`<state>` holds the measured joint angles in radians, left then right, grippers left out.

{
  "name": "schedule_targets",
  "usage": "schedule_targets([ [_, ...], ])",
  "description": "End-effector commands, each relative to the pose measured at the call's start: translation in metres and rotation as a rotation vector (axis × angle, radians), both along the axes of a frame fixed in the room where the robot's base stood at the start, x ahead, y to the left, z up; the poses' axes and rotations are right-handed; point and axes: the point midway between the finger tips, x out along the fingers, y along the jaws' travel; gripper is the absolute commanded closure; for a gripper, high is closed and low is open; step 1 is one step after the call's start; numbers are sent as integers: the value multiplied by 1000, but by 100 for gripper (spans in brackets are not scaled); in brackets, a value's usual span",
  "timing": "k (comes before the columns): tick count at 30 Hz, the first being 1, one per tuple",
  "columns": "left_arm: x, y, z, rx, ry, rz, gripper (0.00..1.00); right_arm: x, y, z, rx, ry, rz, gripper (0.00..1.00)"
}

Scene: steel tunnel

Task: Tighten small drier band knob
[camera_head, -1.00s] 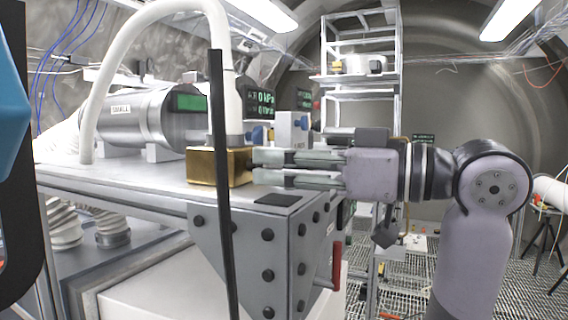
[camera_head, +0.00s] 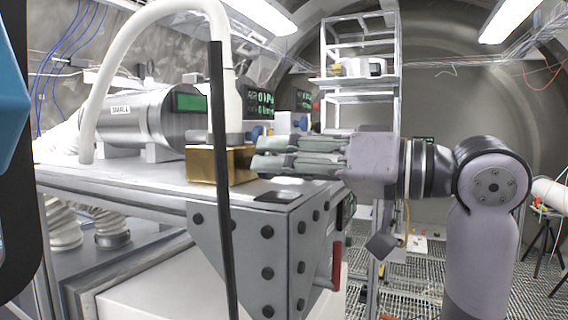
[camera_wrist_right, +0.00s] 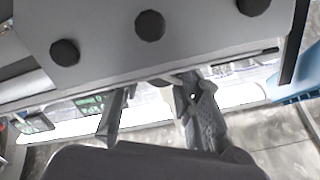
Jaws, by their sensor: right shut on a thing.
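The small drier is a steel cylinder (camera_head: 140,122) with a "SMALL" label and a green display, lying on the table at the left in the head view. My right gripper (camera_head: 262,155) reaches in from the right, its fingertips at the right side of the brass block (camera_head: 205,166). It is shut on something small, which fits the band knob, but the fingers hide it. In the right wrist view the two fingers (camera_wrist_right: 158,92) point up toward a bolted grey plate, and the held thing cannot be made out. My left gripper is not in view.
A white hose (camera_head: 112,52) arches down to the brass block. A dark upright bar (camera_head: 222,200) stands in front. Blue knobs (camera_head: 298,120) and digital displays (camera_head: 260,102) lie behind the gripper. The bolted table corner (camera_head: 268,235) is below, with a red handle (camera_head: 336,265).

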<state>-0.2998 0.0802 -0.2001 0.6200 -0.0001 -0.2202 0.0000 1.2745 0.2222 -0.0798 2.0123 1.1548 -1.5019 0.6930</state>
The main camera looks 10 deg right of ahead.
Motion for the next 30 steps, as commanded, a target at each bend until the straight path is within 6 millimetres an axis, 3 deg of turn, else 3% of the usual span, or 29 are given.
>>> schedule_targets([
  [6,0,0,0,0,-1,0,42,0,-1,1,2,-4,-2,96],
  [7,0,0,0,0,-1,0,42,0,-1,1,2,-4,-2,67],
  [15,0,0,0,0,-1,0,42,0,0,1,0,-3,-1,49],
  [25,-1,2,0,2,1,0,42,-1,-1,1,-1,-4,-1,48],
  [30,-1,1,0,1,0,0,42,-10,-17,1,-1,-5,-5,48],
])
